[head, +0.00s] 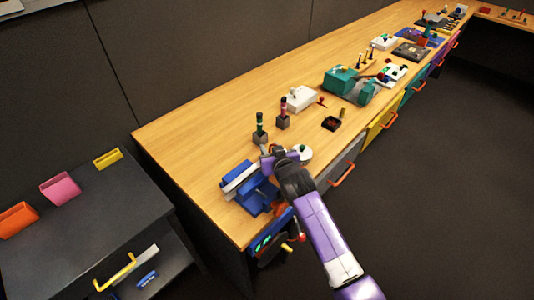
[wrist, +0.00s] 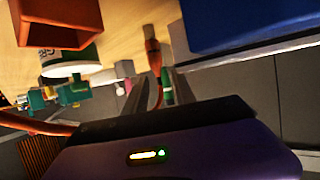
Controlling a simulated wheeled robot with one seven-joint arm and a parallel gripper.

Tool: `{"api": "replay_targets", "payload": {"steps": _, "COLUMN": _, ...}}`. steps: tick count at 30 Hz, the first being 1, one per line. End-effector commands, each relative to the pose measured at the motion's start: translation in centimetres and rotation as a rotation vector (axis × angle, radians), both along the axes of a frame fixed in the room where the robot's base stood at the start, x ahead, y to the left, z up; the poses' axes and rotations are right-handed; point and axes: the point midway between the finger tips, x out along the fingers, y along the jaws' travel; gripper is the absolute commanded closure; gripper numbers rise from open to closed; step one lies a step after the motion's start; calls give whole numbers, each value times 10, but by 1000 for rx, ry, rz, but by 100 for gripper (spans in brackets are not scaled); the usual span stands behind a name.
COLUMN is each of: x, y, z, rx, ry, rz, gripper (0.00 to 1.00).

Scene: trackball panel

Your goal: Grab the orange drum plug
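A slender orange piece (wrist: 152,50), which looks like the orange drum plug, shows in the wrist view beyond my finger gap, with a thin orange cord trailing down from it. My gripper (wrist: 155,88) has its two grey fingers apart, with the orange piece and cord in line with the gap. I cannot tell how far off the plug is, and nothing appears clamped. In the head view my gripper (head: 280,158) is low over the near end of the bench, beside the blue vise-like device (head: 250,188). The plug cannot be made out clearly there.
An orange open box (wrist: 58,22) and a white-and-green cylinder (wrist: 70,60) are close on the left in the wrist view; a large blue block (wrist: 245,22) is on the right. Dark upright handles (head: 260,130) stand behind my gripper. The bench's far left surface (head: 190,130) is clear.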

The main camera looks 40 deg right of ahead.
Motion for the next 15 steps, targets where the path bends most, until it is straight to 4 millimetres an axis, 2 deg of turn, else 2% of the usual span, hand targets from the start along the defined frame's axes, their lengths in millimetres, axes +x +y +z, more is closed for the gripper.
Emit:
{"api": "replay_targets", "payload": {"steps": 8, "x": -1, "y": 1, "z": -3, "rx": 1, "ry": 0, "rz": 0, "gripper": 68}}
{"api": "replay_targets", "payload": {"steps": 13, "x": -1, "y": 1, "z": -3, "rx": 1, "ry": 0, "rz": 0, "gripper": 98}}
{"api": "replay_targets", "payload": {"steps": 15, "x": -1, "y": 1, "z": -3, "rx": 0, "ry": 0, "rz": 0, "gripper": 100}}
